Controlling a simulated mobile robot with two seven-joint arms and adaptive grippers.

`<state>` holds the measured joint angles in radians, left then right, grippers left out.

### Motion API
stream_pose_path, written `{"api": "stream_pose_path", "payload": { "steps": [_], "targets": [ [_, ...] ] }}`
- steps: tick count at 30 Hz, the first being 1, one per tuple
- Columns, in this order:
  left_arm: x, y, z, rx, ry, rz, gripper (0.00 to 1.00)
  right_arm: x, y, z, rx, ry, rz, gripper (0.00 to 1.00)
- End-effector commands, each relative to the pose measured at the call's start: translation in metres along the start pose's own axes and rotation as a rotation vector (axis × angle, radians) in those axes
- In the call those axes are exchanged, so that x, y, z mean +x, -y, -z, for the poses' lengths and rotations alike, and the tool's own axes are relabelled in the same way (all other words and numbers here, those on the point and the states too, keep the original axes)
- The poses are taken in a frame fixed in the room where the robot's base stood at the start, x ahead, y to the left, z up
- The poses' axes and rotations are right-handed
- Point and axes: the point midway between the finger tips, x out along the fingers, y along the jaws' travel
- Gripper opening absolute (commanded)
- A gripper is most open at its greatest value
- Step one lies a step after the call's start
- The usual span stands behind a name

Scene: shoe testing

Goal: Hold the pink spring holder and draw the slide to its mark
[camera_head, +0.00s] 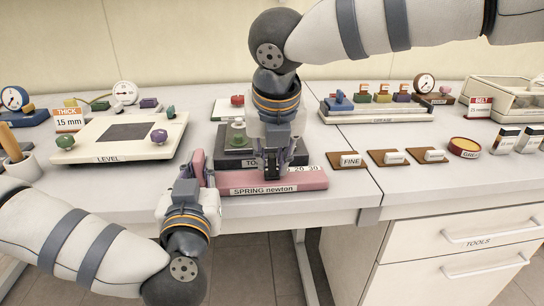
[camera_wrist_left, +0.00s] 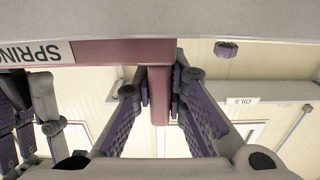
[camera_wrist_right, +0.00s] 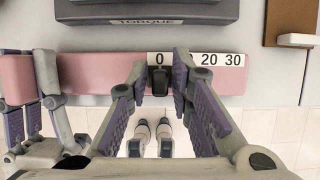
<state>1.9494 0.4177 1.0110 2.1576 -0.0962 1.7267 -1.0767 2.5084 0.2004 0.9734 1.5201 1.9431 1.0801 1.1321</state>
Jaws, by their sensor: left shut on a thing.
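The pink spring holder (camera_head: 290,181), labelled SPRING newton, lies along the table's front edge. My left gripper (camera_head: 197,172) is shut on the pink upright part at its left end; in the left wrist view its fingers close on the pink end (camera_wrist_left: 159,95). The dark slide (camera_wrist_right: 159,80) is by the 0 on the white scale (camera_wrist_right: 229,59). The 10 is hidden by a finger; 20 and 30 are visible. My right gripper (camera_wrist_right: 160,82) is open, its fingers on either side of the slide with narrow gaps. In the head view, the right gripper (camera_head: 272,172) hides the slide partly.
The dark TORQUE device (camera_head: 233,160) stands just behind the holder. The LEVEL plate (camera_head: 95,150) is at left. The FINE block (camera_head: 347,160) and similar brown blocks lie at right. The table edge drops away directly in front of the holder.

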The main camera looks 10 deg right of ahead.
Motion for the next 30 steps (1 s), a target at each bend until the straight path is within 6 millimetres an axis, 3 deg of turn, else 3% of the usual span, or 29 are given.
{"api": "stream_pose_path", "payload": {
  "steps": [8, 18, 28, 30],
  "targets": [
    [0.0, 0.0, -0.002, 0.001, 0.004, 0.0, 0.0, 0.0, 0.001, 0.0, 0.0, -0.001, 0.0, 0.0],
    [0.0, 0.001, -0.002, 0.002, 0.004, 0.002, 0.0, 0.0, 0.051, 0.0, 0.003, -0.002, 0.001, 0.0],
    [0.0, 0.001, -0.002, 0.002, 0.004, 0.003, 0.0, 0.001, 0.056, 0.0, 0.001, -0.001, 0.002, 0.0],
    [0.0, 0.001, -0.002, 0.002, 0.004, 0.003, 0.0, 0.001, 0.056, 0.0, 0.0, -0.001, 0.002, 0.22]
  ]
}}
